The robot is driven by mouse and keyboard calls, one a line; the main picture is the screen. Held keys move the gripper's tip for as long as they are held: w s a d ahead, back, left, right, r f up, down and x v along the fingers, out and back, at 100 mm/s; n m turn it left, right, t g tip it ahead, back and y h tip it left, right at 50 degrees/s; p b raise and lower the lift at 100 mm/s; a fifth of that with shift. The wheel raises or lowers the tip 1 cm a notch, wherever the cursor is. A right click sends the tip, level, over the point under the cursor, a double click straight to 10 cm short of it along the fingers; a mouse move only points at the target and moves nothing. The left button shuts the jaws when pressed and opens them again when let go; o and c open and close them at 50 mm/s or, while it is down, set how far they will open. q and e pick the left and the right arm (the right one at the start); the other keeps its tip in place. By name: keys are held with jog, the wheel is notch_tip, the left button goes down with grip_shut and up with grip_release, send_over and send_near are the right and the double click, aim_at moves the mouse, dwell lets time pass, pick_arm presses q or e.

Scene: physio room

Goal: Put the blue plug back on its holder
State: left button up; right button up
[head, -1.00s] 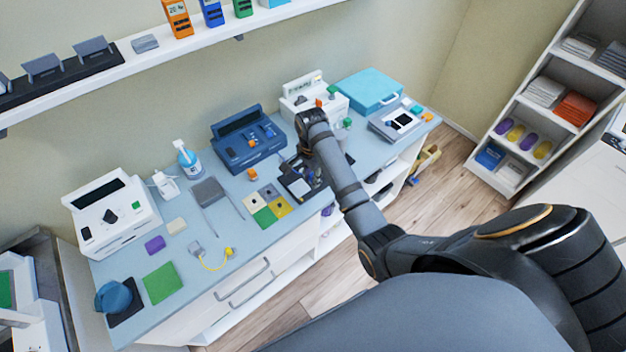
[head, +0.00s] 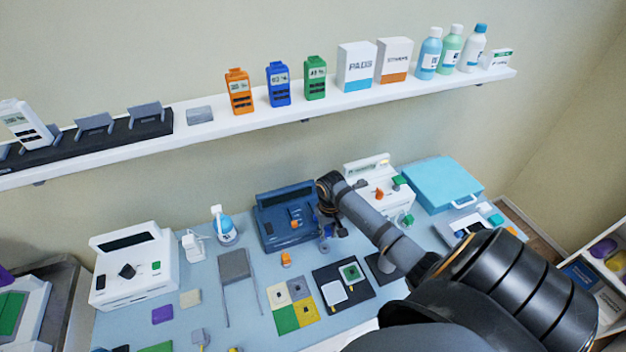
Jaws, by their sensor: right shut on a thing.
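My right gripper (head: 329,228) is beside the right end of the dark blue device (head: 284,222) on the bench, pointing down. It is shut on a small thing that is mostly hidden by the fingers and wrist. A small bluish piece (head: 323,245) shows just below the fingertips; it looks like the blue plug, but its shape is too small to be sure. The device has a sloped dark screen and small orange and blue parts on its front. I cannot make out which part is the plug's holder. My left gripper is out of view.
A black mat (head: 345,300) with a white and a green pad lies in front of the gripper. Four-coloured tiles (head: 291,304) lie left of it. A white device (head: 368,175) and a teal case (head: 444,184) stand to the right. A shelf (head: 250,118) runs above.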

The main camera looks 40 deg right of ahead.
jog(key=f, duration=0.2)
jog(key=shift+s+a+f+b, duration=0.2)
jog(key=shift+a+f+b, duration=0.15)
jog(key=shift+f+b, duration=0.75)
jog(key=shift+b, duration=0.35)
jog(key=shift+s+a+f, duration=0.1)
jog(key=shift+a, duration=0.05)
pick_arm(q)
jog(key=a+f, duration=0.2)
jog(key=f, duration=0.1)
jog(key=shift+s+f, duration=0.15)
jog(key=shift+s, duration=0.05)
